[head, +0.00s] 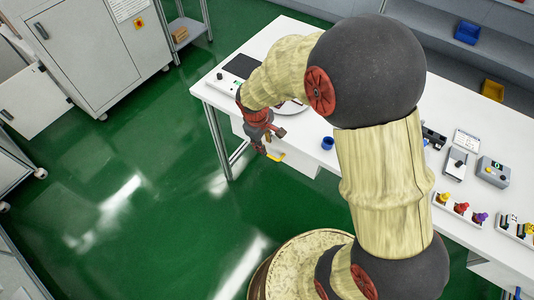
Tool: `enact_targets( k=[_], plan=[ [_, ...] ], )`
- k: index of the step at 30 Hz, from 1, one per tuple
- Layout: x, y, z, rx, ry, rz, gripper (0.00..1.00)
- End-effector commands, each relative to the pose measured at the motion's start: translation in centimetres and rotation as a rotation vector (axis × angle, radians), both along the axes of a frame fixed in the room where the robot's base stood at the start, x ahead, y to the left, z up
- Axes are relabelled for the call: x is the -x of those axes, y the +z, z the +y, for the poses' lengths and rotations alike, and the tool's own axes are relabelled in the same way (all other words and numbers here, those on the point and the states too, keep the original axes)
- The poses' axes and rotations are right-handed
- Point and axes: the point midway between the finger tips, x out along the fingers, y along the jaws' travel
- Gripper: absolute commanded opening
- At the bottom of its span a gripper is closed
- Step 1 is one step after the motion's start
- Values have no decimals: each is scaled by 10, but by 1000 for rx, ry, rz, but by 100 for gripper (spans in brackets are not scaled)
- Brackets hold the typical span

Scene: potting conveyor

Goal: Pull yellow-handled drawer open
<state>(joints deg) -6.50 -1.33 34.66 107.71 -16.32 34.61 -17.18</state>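The yellow handle (276,156) is a small bar on the front of a white drawer (303,165) under the near edge of the white table. My gripper (271,141) hangs at the table's near edge, pointing down, right by the handle in the picture. Its fingers are small and dark, and partly overlap the handle's surroundings. I cannot tell whether they touch the handle or how far apart they are. My arm covers part of the table above the drawer.
A blue cup (327,143) stands on the table near the drawer. A black pad (241,66) lies at the table's left end. Coloured knobs (461,208) and a grey box (493,172) are at the right. The green floor (150,190) left of the table is clear.

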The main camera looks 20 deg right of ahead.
Motion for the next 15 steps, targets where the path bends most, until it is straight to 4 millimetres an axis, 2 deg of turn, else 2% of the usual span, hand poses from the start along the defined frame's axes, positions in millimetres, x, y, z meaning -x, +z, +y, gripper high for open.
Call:
enact_targets(
  k=[9, 15],
  plan=[
    [-4, -48, -7, -1, -2, 2, 27],
    [-7, -68, -10, -1, -3, 1, 27]
  ],
)
